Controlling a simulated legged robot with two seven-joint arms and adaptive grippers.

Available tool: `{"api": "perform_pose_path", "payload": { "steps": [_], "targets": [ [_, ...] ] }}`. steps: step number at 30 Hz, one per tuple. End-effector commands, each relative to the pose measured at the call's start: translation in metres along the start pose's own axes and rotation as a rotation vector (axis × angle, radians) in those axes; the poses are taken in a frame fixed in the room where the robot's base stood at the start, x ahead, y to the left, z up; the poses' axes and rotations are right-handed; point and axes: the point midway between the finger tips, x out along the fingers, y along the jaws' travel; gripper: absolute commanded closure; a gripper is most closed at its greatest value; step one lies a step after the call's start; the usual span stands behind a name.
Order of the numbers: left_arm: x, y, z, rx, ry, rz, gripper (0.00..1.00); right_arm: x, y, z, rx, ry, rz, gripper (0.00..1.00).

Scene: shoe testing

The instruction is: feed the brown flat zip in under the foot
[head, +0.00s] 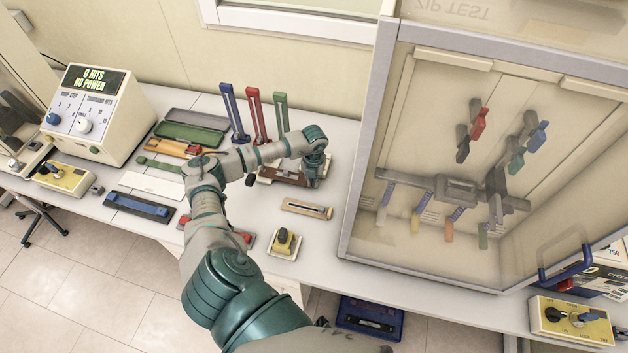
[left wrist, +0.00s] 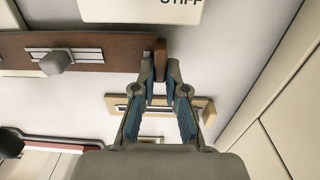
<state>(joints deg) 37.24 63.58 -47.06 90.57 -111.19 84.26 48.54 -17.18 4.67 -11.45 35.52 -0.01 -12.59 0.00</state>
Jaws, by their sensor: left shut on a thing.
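The brown flat zip (head: 284,176) lies near the back middle of the bench. It is a brown strip with a pale metal zip along it and a grey block on the zip, clear in the left wrist view (left wrist: 115,54). My left gripper (head: 312,182) is at the strip's right end. In the left wrist view its fingertips (left wrist: 160,76) are closed on a small brown end piece of the strip. My arm hides part of the strip's surroundings in the head view. I cannot pick out the foot for certain. My right gripper does not show.
A tan zip board (head: 307,209) lies just in front of the strip. Blue (head: 234,112), red (head: 257,115) and green (head: 281,113) uprights stand behind it. A clear-fronted cabinet (head: 355,170) blocks the right side. A yellow switch box (head: 285,243) sits near the front edge.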

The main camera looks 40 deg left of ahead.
Motion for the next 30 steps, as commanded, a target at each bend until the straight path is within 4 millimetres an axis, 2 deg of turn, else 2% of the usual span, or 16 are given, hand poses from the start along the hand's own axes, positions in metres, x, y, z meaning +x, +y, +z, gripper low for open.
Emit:
{"api": "perform_pose_path", "payload": {
  "steps": [12, 13, 16, 26, 30],
  "targets": [
    [0.002, -0.002, -0.001, 0.0, -0.001, 0.001, 1.0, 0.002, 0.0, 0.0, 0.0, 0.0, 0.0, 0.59],
    [0.002, -0.002, -0.001, 0.0, -0.001, 0.001, 0.83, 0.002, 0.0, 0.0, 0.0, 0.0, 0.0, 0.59],
    [0.002, -0.002, -0.001, 0.0, -0.001, 0.001, 0.59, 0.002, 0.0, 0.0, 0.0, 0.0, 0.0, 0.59],
    [0.001, -0.001, 0.0, 0.0, -0.001, 0.0, 0.59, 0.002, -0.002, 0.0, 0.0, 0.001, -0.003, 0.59],
    [-0.016, -0.001, 0.001, 0.0, -0.003, -0.001, 0.59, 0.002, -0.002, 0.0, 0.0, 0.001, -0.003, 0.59]
  ]
}}
